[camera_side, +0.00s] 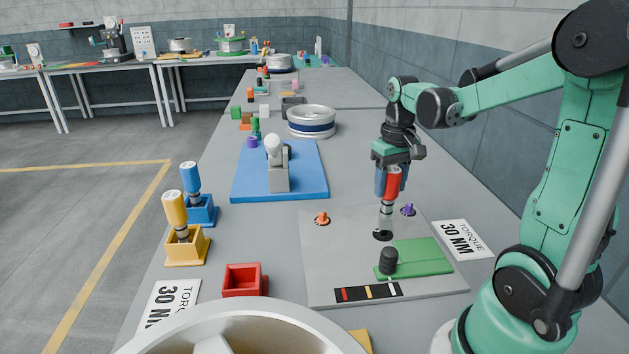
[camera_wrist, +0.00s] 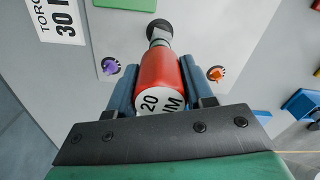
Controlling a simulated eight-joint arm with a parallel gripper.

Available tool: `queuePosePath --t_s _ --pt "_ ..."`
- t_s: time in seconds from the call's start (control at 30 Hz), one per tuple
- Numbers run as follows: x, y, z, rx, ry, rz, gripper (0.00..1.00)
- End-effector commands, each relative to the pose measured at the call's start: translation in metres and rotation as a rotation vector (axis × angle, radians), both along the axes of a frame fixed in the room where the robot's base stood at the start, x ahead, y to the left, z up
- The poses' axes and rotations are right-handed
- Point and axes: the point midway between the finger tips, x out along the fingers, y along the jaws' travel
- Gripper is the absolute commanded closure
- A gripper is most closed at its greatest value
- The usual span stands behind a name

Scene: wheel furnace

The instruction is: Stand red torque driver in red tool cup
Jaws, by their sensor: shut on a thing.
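The red torque driver (camera_side: 393,183) is upright in my gripper (camera_side: 392,182), its tip pointing down over the grey plate. In the wrist view the red driver (camera_wrist: 160,81) sits between the two blue fingers of my gripper (camera_wrist: 156,88), with "20" and "NM" on its white end. My gripper is shut on its handle. In the side view, whether the tip touches the dark round spot (camera_side: 382,235) under it is unclear. The red tool cup (camera_side: 243,280) stands empty at the front left of the table, well left of my gripper.
A blue driver (camera_side: 191,178) and a yellow driver (camera_side: 175,210) stand in cups at the left edge. The grey plate (camera_side: 325,255) holds orange and purple pieces, a black knob (camera_side: 388,261) and a green pad. A large white wheel (camera_side: 250,330) fills the near foreground.

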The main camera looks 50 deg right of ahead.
Motion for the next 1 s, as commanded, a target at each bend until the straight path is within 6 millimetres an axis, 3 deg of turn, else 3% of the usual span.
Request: queuePosePath --t_s 0.5,1.0 --pt "0.0 0.0 0.028 0.0 0.001 0.0 1.0" --pt "0.001 0.004 0.032 0.0 0.001 0.002 1.0"
